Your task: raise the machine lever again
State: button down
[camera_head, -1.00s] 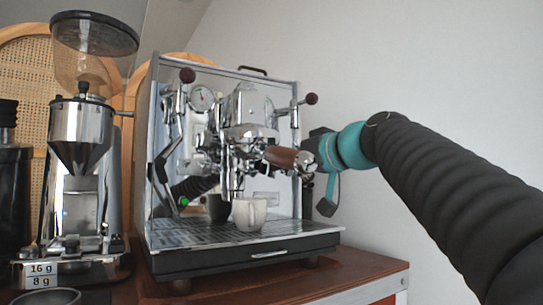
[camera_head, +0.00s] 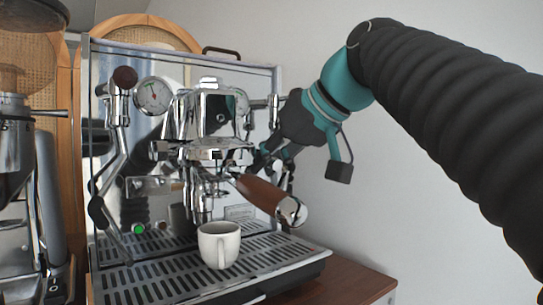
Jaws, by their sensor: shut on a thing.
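The chrome espresso machine (camera_head: 255,78) fills the left and middle of the view. Its brew group (camera_head: 215,115) stands at the front, with a wooden-handled portafilter (camera_head: 260,193) locked in and pointing right and toward me. My gripper (camera_head: 262,163) reaches in from the upper right and is shut at the right side of the group, just behind and above the portafilter handle. It is shut on the machine lever, which the fingers and the handle mostly hide. The lever's exact angle cannot be told.
A white cup (camera_head: 219,246) stands on the drip tray (camera_head: 150,287) under the portafilter. A wood-capped knob (camera_head: 125,78) and a gauge (camera_head: 154,95) are on the machine's left. A grinder (camera_head: 15,150) stands at the left edge.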

dwell(0.3)
jog(key=c, duration=1.3)
grip_release()
jog(key=shift+w+d, duration=0.1)
